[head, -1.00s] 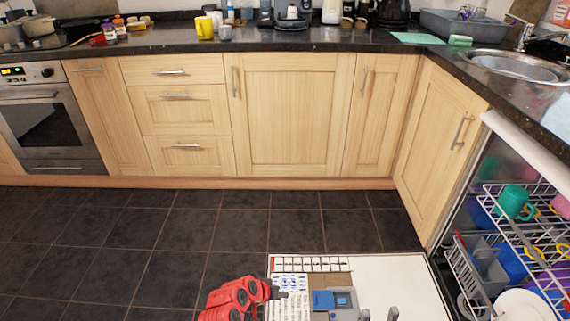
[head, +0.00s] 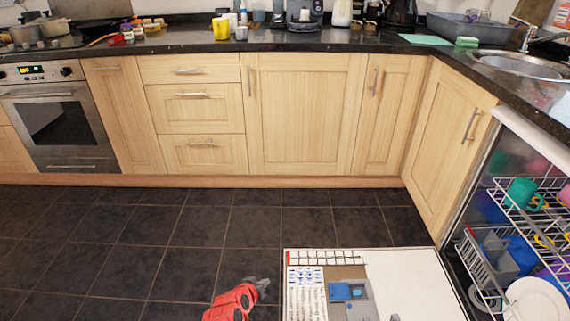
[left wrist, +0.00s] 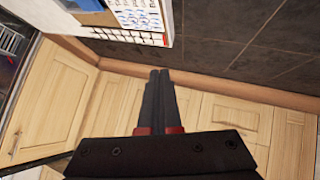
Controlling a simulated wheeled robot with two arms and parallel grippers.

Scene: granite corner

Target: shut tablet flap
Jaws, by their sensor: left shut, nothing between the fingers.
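The tablet dispenser (head: 350,291), a blue and grey unit, sits in the white panel (head: 405,280) of the lowered dishwasher door at the bottom of the head view. At this size I cannot tell how far its flap stands open. My left gripper (head: 263,284), on a red arm, is left of the panel and apart from the dispenser. In the left wrist view its dark fingers (left wrist: 158,92) are together and empty. The dispenser does not show clearly there; the panel's printed edge (left wrist: 135,18) is at the top. My right gripper does not show clearly.
The open dishwasher's racks (head: 500,255) with cups and a white plate (head: 535,298) are at the right. Wooden cupboards (head: 305,115) and an oven (head: 50,115) line the back. The dark tiled floor (head: 150,240) left of the panel is clear.

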